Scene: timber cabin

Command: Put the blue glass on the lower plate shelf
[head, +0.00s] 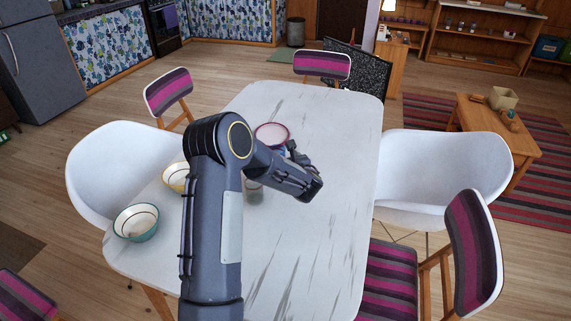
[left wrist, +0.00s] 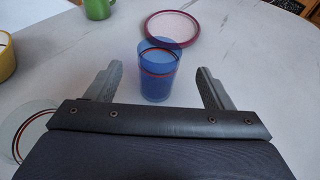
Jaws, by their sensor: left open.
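The blue glass (left wrist: 157,84), with a dark ring and a red ring, stands upright on the white table in the left wrist view. My left gripper (left wrist: 158,75) is open. Its fingers are on either side of the glass, and a gap shows on each side. In the head view my left gripper (head: 297,152) is over the middle of the table, and my arm hides most of the glass. I cannot tell which shelf is the lower plate shelf. My right gripper is not in view.
A red-rimmed dish (left wrist: 172,28) is just behind the glass. A green mug (left wrist: 98,8), a yellow bowl (head: 175,178) and a teal bowl (head: 137,224) stand on the table (head: 330,230). Chairs surround it. A wooden shelf unit (head: 475,42) stands at the back right.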

